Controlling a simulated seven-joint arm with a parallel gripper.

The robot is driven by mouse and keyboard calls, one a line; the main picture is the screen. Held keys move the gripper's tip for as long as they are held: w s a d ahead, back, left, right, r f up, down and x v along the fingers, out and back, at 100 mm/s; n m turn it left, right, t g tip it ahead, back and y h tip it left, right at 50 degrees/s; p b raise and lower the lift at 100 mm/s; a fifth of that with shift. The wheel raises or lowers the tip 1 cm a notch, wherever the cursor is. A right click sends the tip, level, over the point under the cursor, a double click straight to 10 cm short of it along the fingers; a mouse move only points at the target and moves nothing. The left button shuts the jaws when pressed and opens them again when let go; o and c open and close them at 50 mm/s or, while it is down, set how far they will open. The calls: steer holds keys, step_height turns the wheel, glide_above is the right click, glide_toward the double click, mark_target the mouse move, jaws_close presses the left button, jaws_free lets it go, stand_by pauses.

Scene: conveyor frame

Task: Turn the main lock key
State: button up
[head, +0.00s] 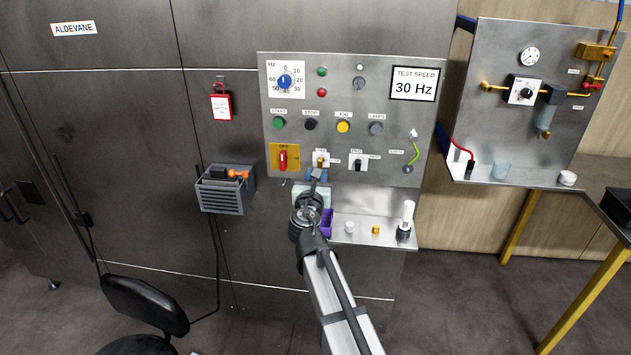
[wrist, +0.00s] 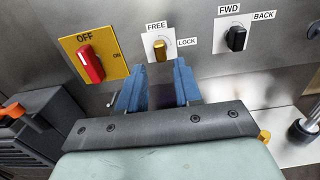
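The lock key (wrist: 160,50) is a small brass key on a white plate marked FREE above and LOCK to the right. It stands roughly upright, toward FREE. In the head view the key (head: 321,158) sits in the lower row of the control panel, partly hidden by my arm. My gripper (wrist: 158,68) has two blue fingers, spread apart with nothing between them. The fingertips lie just below the key plate in the wrist view and appear apart from the key. In the head view my gripper (head: 318,175) is small and in front of the panel's lower edge.
A red OFF/ON switch (wrist: 89,64) on a yellow plate is left of the key. A black FWD/BACK knob (wrist: 236,38) is to the right. A grey bin (head: 226,197) hangs left of the panel. A shelf (head: 365,237) below holds small items, including a white-topped post (head: 407,215).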

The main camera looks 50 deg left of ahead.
mark_target(320, 165)
steer(key=x, duration=0.6)
steer(key=shift+s, duration=0.1)
jaws_close()
steer(key=m, duration=0.5)
steer(key=shift+m, duration=0.3)
steer(key=m, duration=0.7)
steer(key=shift+m, duration=0.3)
steer(key=m, duration=0.4)
steer(key=shift+c, duration=1.1)
jaws_free()
steer(key=shift+m, duration=0.3)
steer(key=o, duration=0.5)
steer(key=shift+c, duration=0.2)
steer(key=shift+d, duration=0.15)
